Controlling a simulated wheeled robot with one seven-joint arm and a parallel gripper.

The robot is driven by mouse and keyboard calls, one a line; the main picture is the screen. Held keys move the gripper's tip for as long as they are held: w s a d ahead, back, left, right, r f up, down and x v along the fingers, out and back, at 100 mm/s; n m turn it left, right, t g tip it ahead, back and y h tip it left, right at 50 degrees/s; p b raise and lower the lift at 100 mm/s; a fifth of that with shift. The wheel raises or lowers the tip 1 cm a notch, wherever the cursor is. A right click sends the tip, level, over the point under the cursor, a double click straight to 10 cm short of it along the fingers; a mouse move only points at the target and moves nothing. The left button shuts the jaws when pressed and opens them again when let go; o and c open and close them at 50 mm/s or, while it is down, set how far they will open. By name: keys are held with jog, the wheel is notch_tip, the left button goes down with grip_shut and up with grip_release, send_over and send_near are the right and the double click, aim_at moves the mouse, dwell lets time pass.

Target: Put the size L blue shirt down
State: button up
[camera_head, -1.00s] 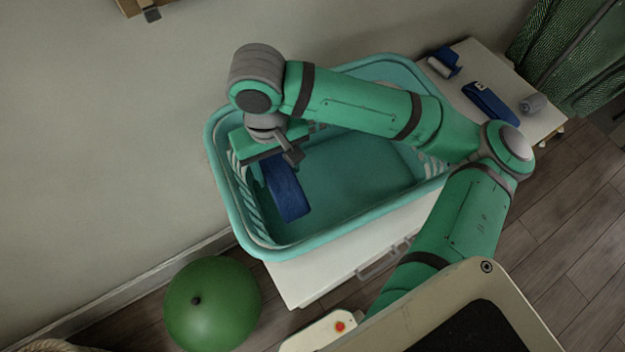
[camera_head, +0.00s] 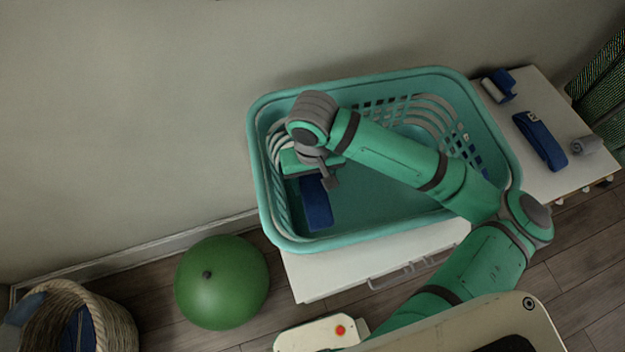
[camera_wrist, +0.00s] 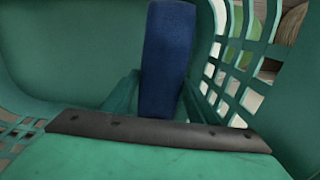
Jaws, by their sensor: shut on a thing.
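A dark blue folded shirt (camera_head: 316,205) is held inside the teal laundry basket (camera_head: 262,200), near its left end. My gripper (camera_head: 317,180) reaches down into the basket and is shut on the shirt. In the wrist view the shirt (camera_wrist: 167,50) stands out from between the two green fingers of my gripper (camera_wrist: 158,98). No size mark shows on the shirt. I cannot tell whether its lower end touches the basket floor.
The basket stands on a white cabinet (camera_head: 330,278). On its right part lie another blue folded item (camera_head: 540,140) with a tag, a blue-and-white item (camera_head: 499,86) and a grey roll (camera_head: 586,145). A green ball (camera_head: 222,285) and a wicker basket (camera_head: 115,320) are at lower left.

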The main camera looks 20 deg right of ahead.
aim_at(312, 182)
jog(key=shift+f, duration=0.55)
jog(key=o, duration=1.2)
jog(key=shift+c, duration=0.2)
notch_tip(312, 182, up, 13)
jog(key=shift+r, duration=0.15)
